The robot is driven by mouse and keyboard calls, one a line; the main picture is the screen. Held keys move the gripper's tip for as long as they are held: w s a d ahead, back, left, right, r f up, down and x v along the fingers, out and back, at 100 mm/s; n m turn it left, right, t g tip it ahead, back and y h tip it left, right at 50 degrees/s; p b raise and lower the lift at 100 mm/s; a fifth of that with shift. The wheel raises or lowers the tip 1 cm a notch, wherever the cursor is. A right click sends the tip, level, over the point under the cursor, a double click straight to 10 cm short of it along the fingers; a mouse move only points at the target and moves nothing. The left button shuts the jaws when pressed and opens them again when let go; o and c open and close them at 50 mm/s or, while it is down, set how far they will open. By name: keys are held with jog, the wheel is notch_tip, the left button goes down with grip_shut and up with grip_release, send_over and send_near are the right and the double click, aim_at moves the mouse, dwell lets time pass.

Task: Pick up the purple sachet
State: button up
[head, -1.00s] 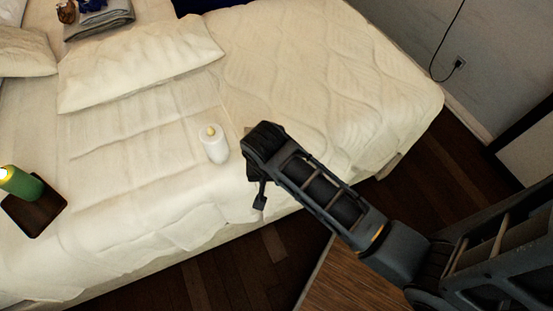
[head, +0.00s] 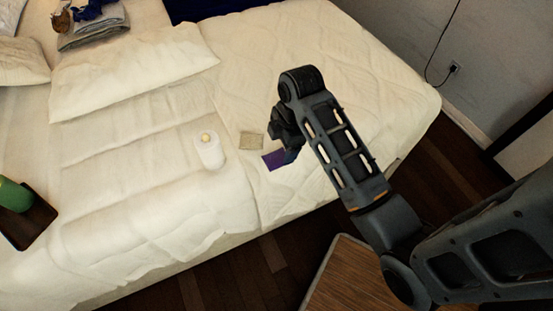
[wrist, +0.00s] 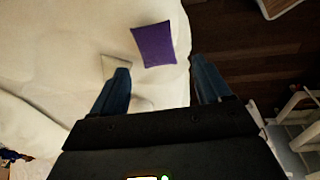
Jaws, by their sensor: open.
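The purple sachet (head: 273,160) lies flat on the bed near its front edge, partly covered by my gripper in the head view. In the wrist view the whole purple sachet (wrist: 154,44) shows as a small square beyond the fingertips, between their lines and nearer the left finger. My gripper (wrist: 162,78) is open and empty, with its two blue-grey fingers apart. In the head view my gripper (head: 289,152) hangs over the bed by the sachet; its height above the bed is hard to tell.
A beige sachet (head: 251,141) lies just left of the purple one, and a white bottle (head: 209,151) stands further left. A green bottle (head: 14,196) is on a dark tray (head: 42,214) at far left. The bed's right part (head: 365,85) is clear.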

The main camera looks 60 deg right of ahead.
aim_at(277, 157)
jog(key=shift+d+r+n, duration=0.15)
jog(key=shift+d+n, duration=0.2)
jog(key=shift+n, duration=0.45)
jog(key=shift+f, duration=0.2)
jog(key=f, duration=0.2)
jog(key=w+f, duration=0.1)
jog(key=f, duration=0.4)
jog(key=shift+w+a, duration=0.2)
jog(key=shift+w, duration=0.15)
jog(key=c, duration=0.8)
